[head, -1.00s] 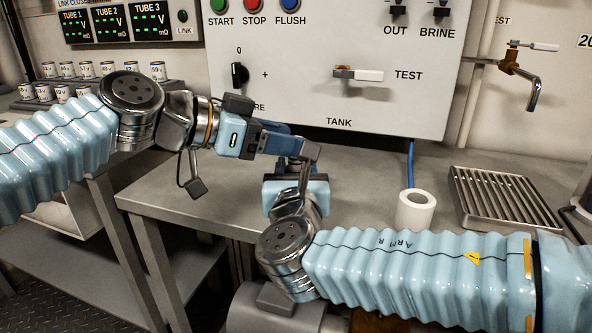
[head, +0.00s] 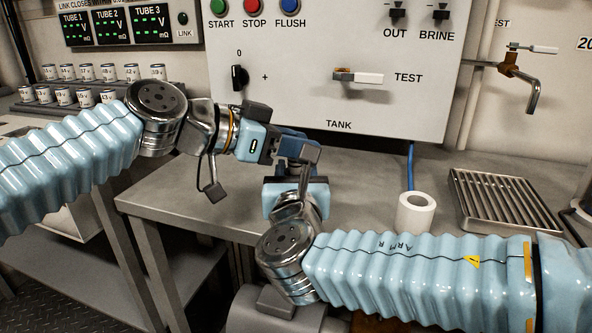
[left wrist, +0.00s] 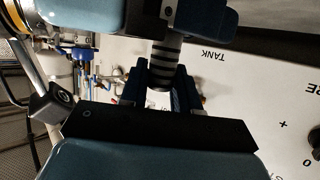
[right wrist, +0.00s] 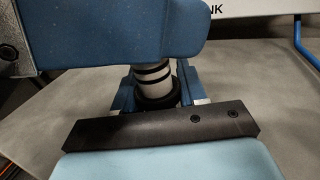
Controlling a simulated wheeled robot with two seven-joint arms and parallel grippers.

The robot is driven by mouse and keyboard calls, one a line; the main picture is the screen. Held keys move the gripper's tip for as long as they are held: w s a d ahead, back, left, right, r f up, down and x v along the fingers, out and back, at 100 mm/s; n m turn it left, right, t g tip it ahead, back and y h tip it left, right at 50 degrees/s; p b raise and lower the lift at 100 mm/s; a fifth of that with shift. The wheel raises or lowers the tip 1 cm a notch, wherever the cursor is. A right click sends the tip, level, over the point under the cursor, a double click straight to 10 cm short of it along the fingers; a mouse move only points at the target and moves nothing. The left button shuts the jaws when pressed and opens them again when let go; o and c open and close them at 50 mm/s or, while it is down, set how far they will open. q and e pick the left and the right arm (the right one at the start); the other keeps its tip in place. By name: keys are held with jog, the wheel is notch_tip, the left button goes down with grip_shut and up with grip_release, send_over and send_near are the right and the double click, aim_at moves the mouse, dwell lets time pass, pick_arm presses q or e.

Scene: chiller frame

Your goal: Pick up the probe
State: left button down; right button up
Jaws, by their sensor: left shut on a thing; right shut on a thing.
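The probe shows in the left wrist view as a grey cylinder with dark bands (left wrist: 164,58), between the fingers of my left gripper (left wrist: 160,88). In the right wrist view a pale cylinder with black bands, the probe (right wrist: 153,78), stands between the fingers of my right gripper (right wrist: 158,92). Both grippers are shut on it, close together. In the head view my left gripper (head: 297,146) comes in from the left and meets my right gripper (head: 300,168) above the bench. The probe is mostly hidden there by the grippers.
The grey bench (head: 180,195) lies below the grippers. A white roll (head: 415,212) and a slatted metal drain tray (head: 500,205) are to the right. The tank panel (head: 335,60) with knobs and buttons stands behind. Several small labelled cups (head: 85,95) stand at left.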

pick_arm(q)
notch_tip(320, 180, up, 16)
dwell(0.8)
pick_arm(e)
jog(key=o, duration=1.1)
